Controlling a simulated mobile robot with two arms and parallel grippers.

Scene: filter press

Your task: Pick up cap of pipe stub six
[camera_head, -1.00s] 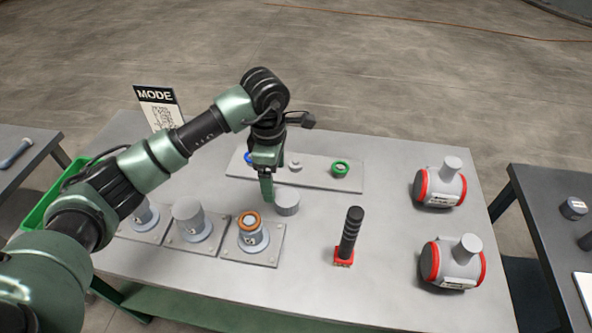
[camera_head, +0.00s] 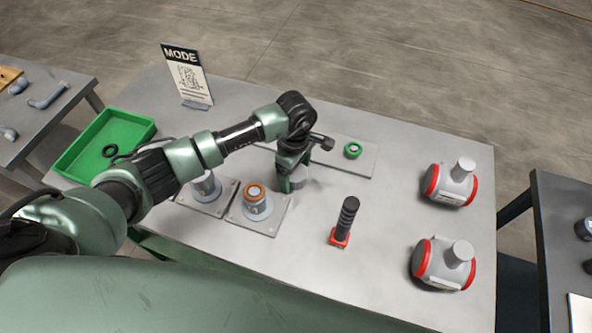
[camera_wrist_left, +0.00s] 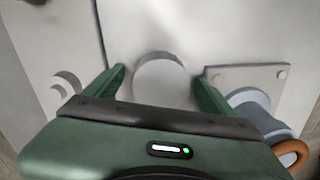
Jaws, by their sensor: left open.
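A grey cylindrical cap (camera_head: 301,184) stands on the table just behind the open pipe stub and is partly hidden by my left gripper (camera_head: 287,184) in the head view. In the left wrist view the round top of the cap (camera_wrist_left: 160,78) lies between the two green fingers of my left gripper (camera_wrist_left: 160,84). The fingers are open, with a gap on both sides of the cap. The pipe stub (camera_head: 257,208) has an orange-brown ring on top and stands on a square bolted plate. Its number is not readable. My right gripper is out of view.
A low plate behind the gripper carries a green ring (camera_head: 352,150). A black-handled tool in a red holder (camera_head: 341,237) stands to the right. Two grey valve-like bodies with red rings (camera_head: 448,186) stand farther right. A green tray (camera_head: 75,165) is at the left.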

